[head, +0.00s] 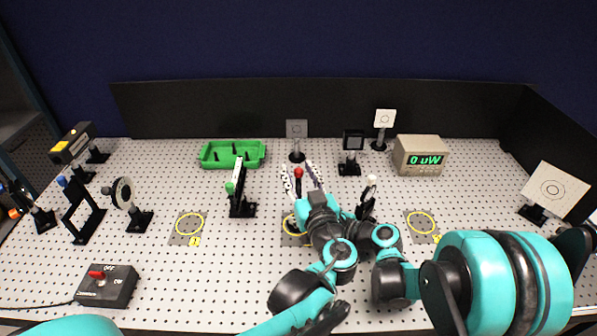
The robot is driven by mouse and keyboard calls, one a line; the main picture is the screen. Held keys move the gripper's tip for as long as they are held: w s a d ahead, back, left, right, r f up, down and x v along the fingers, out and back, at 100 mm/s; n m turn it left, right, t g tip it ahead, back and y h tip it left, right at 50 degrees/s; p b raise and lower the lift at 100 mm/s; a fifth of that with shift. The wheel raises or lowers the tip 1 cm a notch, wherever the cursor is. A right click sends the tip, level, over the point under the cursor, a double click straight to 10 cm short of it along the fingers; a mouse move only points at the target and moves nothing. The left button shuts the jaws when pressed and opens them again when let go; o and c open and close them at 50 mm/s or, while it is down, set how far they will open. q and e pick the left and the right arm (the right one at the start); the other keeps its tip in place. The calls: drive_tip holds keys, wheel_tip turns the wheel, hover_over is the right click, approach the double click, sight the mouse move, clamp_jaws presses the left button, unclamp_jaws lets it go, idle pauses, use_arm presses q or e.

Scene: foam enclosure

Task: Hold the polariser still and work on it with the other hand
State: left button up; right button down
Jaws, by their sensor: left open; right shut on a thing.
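My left gripper (304,172) is open, with its pale fingers spread on either side of a red-topped black post (298,174). Whether they touch it I cannot tell. My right gripper (364,212) is mostly hidden behind my arm links. It is shut at a dark piece with a white top (371,181), just right of my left gripper. I cannot tell for certain which piece is the polariser.
A green-knobbed mount (239,190), green tray (232,154) and switch box (105,287) stand to the left. A meter (419,156) reads 0 uW. Target cards (385,118) stand at the back and right (553,189). Yellow-ringed spots (189,224) and (421,223) are bare.

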use_arm(q)
drive_tip(key=shift+w, duration=0.2)
drive_tip(key=shift+c, duration=0.3)
clamp_jaws()
drive_tip(key=shift+s+f+n+t+y, duration=0.1)
drive_tip(key=shift+s+n+t+y, duration=0.35)
drive_tip(key=shift+s+t, duration=0.75)
drive_tip(key=shift+w, duration=0.2)
drive_tip(key=shift+o, duration=0.3)
unclamp_jaws()
